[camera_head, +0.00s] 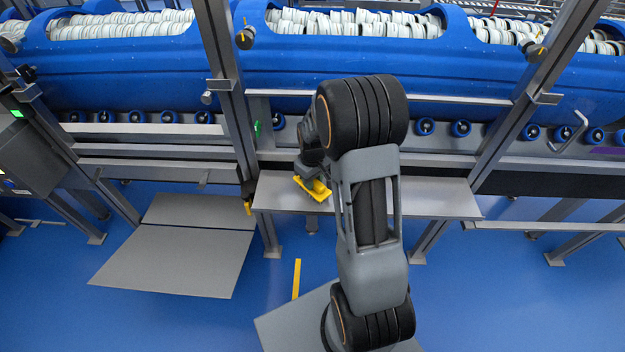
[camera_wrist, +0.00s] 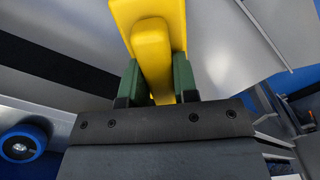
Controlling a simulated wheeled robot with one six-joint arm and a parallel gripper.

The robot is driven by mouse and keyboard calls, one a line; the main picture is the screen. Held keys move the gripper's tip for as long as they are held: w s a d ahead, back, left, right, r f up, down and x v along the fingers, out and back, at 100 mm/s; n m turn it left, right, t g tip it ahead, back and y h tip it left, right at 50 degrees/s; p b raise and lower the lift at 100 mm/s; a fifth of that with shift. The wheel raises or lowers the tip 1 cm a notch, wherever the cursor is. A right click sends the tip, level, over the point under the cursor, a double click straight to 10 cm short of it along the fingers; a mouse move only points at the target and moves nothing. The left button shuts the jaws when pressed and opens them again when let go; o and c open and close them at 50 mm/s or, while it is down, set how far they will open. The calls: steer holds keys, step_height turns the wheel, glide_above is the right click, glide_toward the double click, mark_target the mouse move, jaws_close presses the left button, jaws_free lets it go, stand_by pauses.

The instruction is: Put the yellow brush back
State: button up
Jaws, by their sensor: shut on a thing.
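The yellow brush (camera_head: 317,190) is at the left part of a grey shelf (camera_head: 430,200), at the end of my arm. In the wrist view the brush (camera_wrist: 152,45) has a raised yellow handle between the green fingers of my gripper (camera_wrist: 156,85). The fingers are shut on that handle. The brush is on or just above the shelf; I cannot tell which. My arm hides part of the shelf, and the dark wrist hides the gripper in the head view.
Blue tubs (camera_head: 440,70) full of white pieces stand on rollers behind the shelf. Grey steel posts (camera_head: 222,80) rise left and right of it. A dark tool with a yellow tip (camera_head: 248,198) hangs by the left post. The shelf's right part is bare.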

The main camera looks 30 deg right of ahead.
steer(key=shift+f, duration=0.1)
steer(key=o, duration=0.4)
steer(key=shift+f, duration=0.1)
steer(key=shift+c, duration=0.2)
steer(key=o, duration=0.5)
step_height(320, 180, up, 12)
steer(key=p, duration=0.1)
steer(key=shift+s+a+r+m+t, duration=0.75)
steer(key=shift+s+a, duration=0.85)
steer(key=shift+s, duration=1.05)
steer(key=shift+s+a+r+m+t, duration=0.3)
steer(key=shift+s+a+r, duration=1)
steer(key=shift+s, duration=1.3)
steer(key=shift+s+a+r+m+t, duration=0.55)
steer(key=shift+s+a, duration=1.3)
steer(key=shift+s, duration=0.8)
